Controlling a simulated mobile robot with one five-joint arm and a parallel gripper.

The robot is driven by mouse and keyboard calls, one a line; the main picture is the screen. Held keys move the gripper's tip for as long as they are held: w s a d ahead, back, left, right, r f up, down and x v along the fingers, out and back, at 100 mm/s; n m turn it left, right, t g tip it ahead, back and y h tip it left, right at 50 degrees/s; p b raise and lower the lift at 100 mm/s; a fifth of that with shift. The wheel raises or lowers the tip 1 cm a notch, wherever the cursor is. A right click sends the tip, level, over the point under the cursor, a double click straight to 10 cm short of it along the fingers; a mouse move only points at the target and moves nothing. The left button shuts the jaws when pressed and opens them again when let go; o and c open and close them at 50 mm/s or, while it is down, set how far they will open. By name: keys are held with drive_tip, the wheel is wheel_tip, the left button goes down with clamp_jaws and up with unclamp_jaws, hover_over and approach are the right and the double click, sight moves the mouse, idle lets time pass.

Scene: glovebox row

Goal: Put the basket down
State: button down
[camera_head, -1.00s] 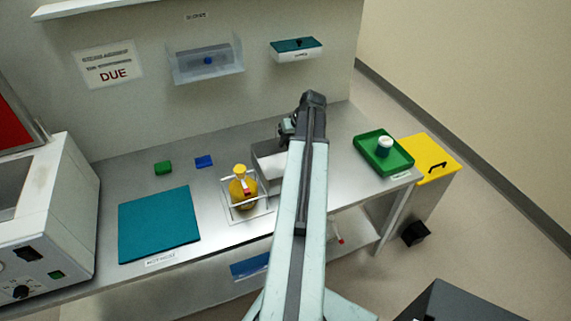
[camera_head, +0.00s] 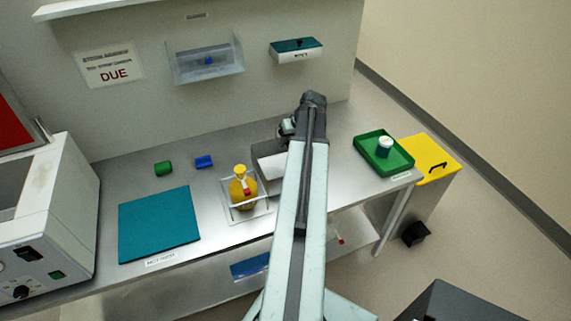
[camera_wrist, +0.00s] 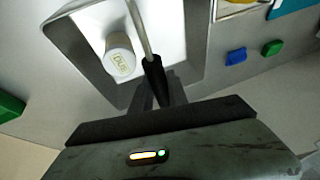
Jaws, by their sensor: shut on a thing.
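The basket (camera_wrist: 194,45) is a grey open-topped box with a white inside and a thin handle with a black grip (camera_wrist: 155,75). A white cup-like container (camera_wrist: 120,58) with a label is inside it. My gripper (camera_wrist: 156,92) is shut on the black grip in the wrist view. In the head view the basket (camera_head: 264,149) is at the bench's back middle, partly behind my arm, and the gripper's fingertips are hidden. I cannot tell whether its bottom touches the bench.
A yellow flask (camera_head: 243,188) in a white-framed holder is just left of the basket. Left are a blue block (camera_head: 204,162), a green block (camera_head: 163,168) and a teal mat (camera_head: 160,224). A green tray (camera_head: 366,152) with a jar (camera_head: 384,146) is at the right.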

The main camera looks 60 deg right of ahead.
drive_tip(key=shift+r, duration=0.15)
idle(0.3)
wheel_tip(320, 180, up, 4)
drive_tip(key=p, duration=0.4)
drive_tip(key=shift+f, duration=0.2)
drive_tip(key=shift+s+f, duration=0.15)
drive_tip(key=shift+s, duration=0.25)
drive_tip(key=s+r+p, duration=0.1)
drive_tip(key=s, duration=1.4)
drive_tip(key=shift+s+r, duration=0.15)
drive_tip(key=shift+r, duration=0.05)
drive_tip(key=shift+d, duration=0.1)
